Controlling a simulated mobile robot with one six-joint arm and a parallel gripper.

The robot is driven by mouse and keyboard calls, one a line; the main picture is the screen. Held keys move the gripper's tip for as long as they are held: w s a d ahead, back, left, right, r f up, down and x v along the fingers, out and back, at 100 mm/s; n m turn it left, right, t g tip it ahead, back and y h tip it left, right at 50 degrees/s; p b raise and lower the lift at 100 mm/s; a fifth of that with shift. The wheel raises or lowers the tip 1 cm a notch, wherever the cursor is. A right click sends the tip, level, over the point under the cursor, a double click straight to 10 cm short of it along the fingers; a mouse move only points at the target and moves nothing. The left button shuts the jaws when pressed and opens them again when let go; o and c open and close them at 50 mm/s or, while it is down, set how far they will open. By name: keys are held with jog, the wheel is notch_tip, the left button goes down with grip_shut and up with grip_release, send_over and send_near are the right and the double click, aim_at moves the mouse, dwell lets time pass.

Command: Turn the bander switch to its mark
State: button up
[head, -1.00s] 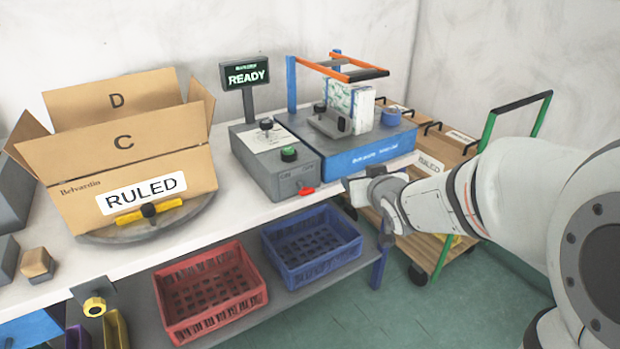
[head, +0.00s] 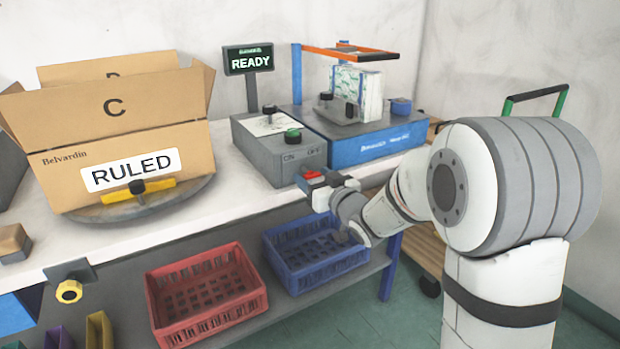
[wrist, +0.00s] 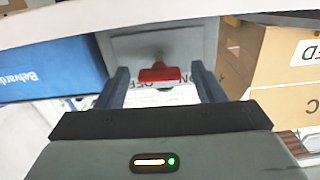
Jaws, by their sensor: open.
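The bander control box (head: 278,150) is grey and stands on the bench, with ON and OFF lettering on its front. Its red switch handle (head: 314,174) is on the front face, partly hidden by my gripper (head: 318,182). In the wrist view the red handle (wrist: 159,75) lies crosswise between the two fingers of my gripper (wrist: 160,80). The gripper is open, with a gap on each side of the handle. The fingers do not grip it. The lettering behind the handle is partly covered, and I cannot make out the mark the switch points to.
The blue bander (head: 365,144) with its orange-topped frame stands right of the box. A READY display (head: 249,60) is behind. A carton labelled RULED (head: 130,140) sits left on a turntable. Red (head: 205,310) and blue (head: 318,268) crates are on the lower shelf.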

jog(key=shift+x, duration=0.85)
jog(key=shift+c, duration=0.4)
jog(key=c, duration=0.9)
